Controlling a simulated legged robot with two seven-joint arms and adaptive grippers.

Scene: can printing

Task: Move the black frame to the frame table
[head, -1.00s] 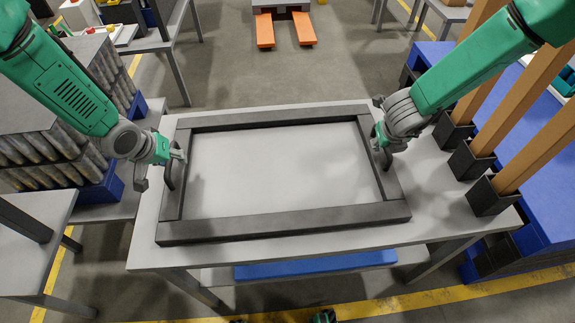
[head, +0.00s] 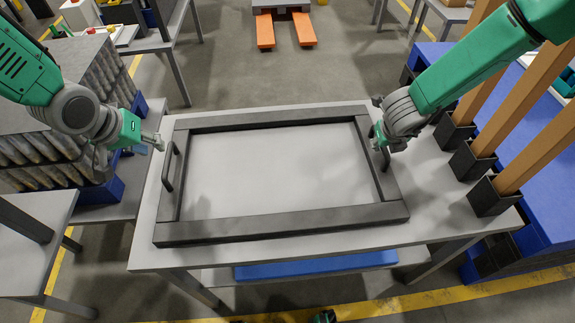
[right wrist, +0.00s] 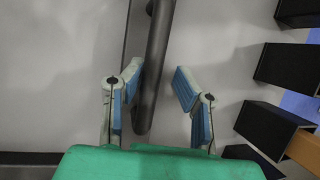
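The black frame (head: 280,222) lies flat on a light grey table (head: 400,240), with upright handles on its left and right sides. The left handle (head: 169,168) is bare. My left gripper (head: 128,156) is open and empty to the left of that handle, apart from it. My right gripper (head: 381,140) is at the right handle, which it partly hides in the head view. In the right wrist view, the right handle (right wrist: 157,65) passes between the spread fingers of my right gripper (right wrist: 158,90), nearer the left finger.
Orange-brown posts in black holders (head: 490,195) stand at the table's right edge beside a blue surface. Stacked grey cylinders (head: 100,75) stand at the left. A blue slab (head: 315,264) lies on the shelf below. Floor shows behind the table, with an orange-forked lift (head: 285,28).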

